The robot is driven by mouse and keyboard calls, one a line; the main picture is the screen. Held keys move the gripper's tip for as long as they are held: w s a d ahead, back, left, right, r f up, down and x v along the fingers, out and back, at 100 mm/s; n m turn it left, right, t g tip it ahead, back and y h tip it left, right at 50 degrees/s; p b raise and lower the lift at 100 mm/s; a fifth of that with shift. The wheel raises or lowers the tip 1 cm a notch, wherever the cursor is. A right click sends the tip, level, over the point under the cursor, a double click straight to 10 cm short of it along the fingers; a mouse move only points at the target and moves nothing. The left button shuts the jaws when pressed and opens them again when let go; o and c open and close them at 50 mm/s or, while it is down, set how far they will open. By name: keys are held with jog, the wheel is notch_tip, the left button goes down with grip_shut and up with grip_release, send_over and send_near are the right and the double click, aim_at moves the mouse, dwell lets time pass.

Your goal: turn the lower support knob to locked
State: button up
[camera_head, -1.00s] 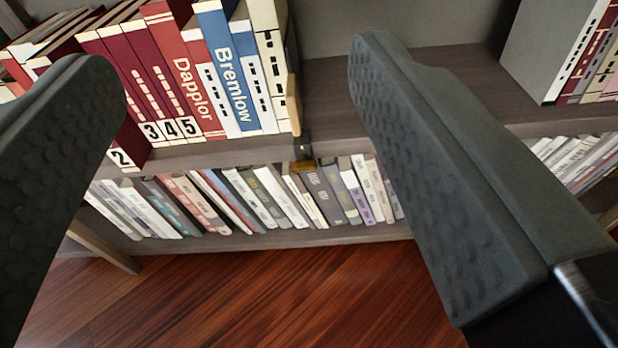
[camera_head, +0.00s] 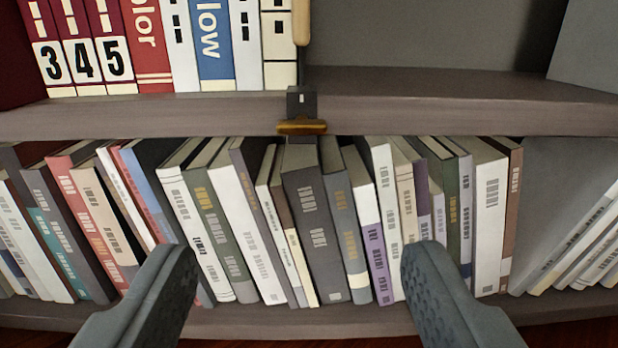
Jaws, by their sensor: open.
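The lower support knob (camera_head: 302,127) is a small brass-coloured piece under a dark bracket (camera_head: 301,101) on the front edge of the upper shelf board. It lies about level, its long side running left to right. A wooden upright piece (camera_head: 301,22) stands above the bracket, beside the last upper book. My gripper (camera_head: 295,268) is open and empty. Its two dark fingers are spread wide at the bottom of the view, below the knob and to either side of it. Neither finger touches the knob in the picture.
Upper books (camera_head: 140,45) stand left of the bracket, with an empty stretch of shelf (camera_head: 430,85) to its right. A grey block (camera_head: 585,45) is at the upper right. Several tilted books (camera_head: 315,225) fill the lower shelf behind my fingers.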

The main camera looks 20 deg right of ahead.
aim_at(302, 127)
jog(key=x, duration=1.7)
jog(key=shift+w+f, duration=0.15)
jog(key=c, duration=1)
